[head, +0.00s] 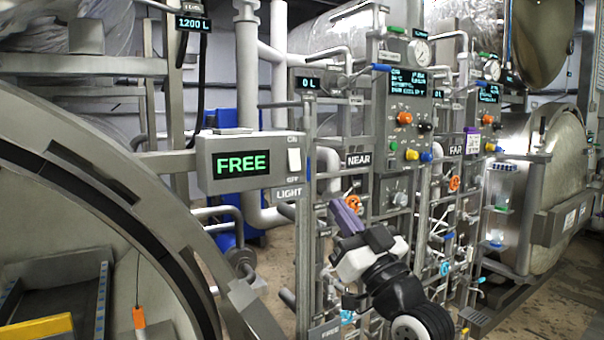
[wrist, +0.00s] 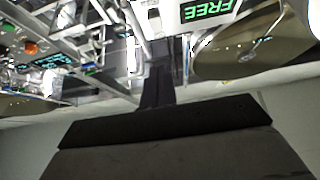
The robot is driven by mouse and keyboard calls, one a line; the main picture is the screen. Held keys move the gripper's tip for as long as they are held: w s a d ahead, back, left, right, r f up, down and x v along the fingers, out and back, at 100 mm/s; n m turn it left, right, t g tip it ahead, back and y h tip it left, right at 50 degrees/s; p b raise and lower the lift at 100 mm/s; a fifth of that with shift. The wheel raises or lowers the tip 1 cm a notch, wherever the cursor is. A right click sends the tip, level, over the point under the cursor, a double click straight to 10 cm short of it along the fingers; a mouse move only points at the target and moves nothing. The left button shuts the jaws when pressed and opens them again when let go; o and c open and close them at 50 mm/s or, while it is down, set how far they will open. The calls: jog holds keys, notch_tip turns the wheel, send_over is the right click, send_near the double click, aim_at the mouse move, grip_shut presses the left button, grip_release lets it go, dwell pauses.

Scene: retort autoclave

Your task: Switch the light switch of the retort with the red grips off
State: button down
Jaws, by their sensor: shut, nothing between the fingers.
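A white rocker light switch (head: 294,160) sits on the right side of a grey box (head: 230,182) with a green FREE display. It has ON above, OFF below and a LIGHT label underneath; I cannot tell which way it is tipped. The box also shows upside down in the wrist view (wrist: 186,22). My gripper (head: 340,207) is below and right of the switch, apart from it in the picture. In the wrist view its dark fingers (wrist: 157,78) are together and empty. No red grips show clearly.
An open round retort (head: 150,265) fills the left. Labels NEAR (head: 358,160) and FAR (head: 456,150) mark panels with buttons and displays. Pipes, orange handwheels and posts crowd behind my arm. Another retort door (head: 565,160) stands at right. Bare floor shows at lower right.

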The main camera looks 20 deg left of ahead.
aim_at(294, 161)
jog(key=p+x, duration=0.2)
jog(key=x, duration=0.2)
jog(key=f+p+x, duration=0.1)
jog(key=p+x, duration=0.1)
jog(key=x, duration=0.2)
jog(key=a+p+x, duration=0.1)
jog(key=p+x, duration=0.1)
jog(key=x, duration=0.2)
jog(key=shift+w+f+p, duration=0.25)
jog(key=shift+w+p, duration=0.15)
jog(key=shift+w, duration=0.05)
jog(key=shift+w+a+f, duration=0.2)
jog(key=shift+w+a, duration=0.05)
jog(key=shift+a, duration=0.15)
jog(key=shift+f, duration=0.15)
